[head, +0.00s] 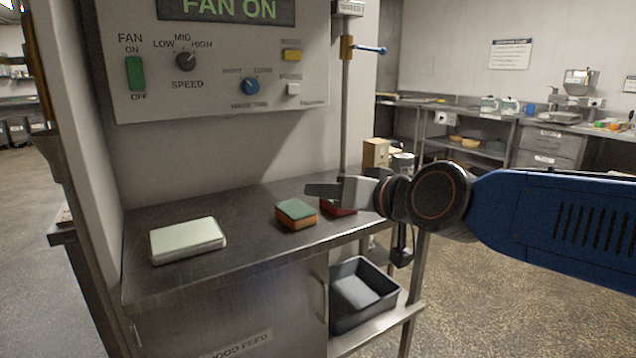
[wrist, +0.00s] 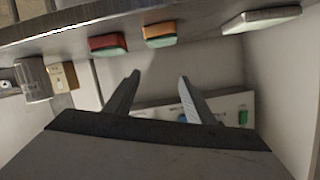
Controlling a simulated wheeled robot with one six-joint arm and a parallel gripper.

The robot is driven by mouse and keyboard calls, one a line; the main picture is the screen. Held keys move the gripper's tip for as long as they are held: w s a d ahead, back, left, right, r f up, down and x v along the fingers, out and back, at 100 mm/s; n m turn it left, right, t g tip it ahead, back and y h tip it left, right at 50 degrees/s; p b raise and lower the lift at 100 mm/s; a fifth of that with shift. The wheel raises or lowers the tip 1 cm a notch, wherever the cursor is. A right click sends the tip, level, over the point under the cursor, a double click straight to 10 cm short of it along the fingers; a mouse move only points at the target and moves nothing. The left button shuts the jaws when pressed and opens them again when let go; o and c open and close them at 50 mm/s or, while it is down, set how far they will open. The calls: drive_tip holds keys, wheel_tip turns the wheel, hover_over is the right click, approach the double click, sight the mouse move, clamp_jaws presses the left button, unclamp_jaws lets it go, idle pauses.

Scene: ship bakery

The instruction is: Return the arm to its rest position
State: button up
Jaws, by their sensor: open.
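My gripper (head: 322,190) is at the end of my blue arm, which reaches in from the right in the head view. It is held above the right part of the steel counter (head: 240,262). In the wrist view the two fingers of my gripper (wrist: 158,88) stand apart with nothing between them. The wrist picture looks upside down, with the counter along its top and the control panel (wrist: 215,112) behind the fingers.
A green-and-orange sponge (head: 296,214), a partly covered red block (head: 338,206) and a pale flat box (head: 187,240) lie on the counter. The control panel (head: 220,80) rises behind. A black bin (head: 362,294) sits on the lower shelf. Open floor (head: 490,300) lies to the right.

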drive_tip(key=s+d+f+m+g+h, duration=0.1)
drive_tip(key=s+d+f+g+h, duration=0.2)
drive_tip(key=s+d+f, duration=0.6)
drive_tip(key=s+d+f+m+g+h, duration=0.2)
drive_tip(key=s+d+f+g+h, duration=0.2)
drive_tip(key=s+d+f, duration=0.6)
drive_tip(key=d+f+h, duration=0.1)
drive_tip(key=d+f, duration=0.4)
drive_tip(key=d, duration=0.2)
drive_tip(key=shift+s+d+f, duration=0.15)
drive_tip(key=shift+s+f, duration=0.1)
drive_tip(key=shift+f, duration=0.1)
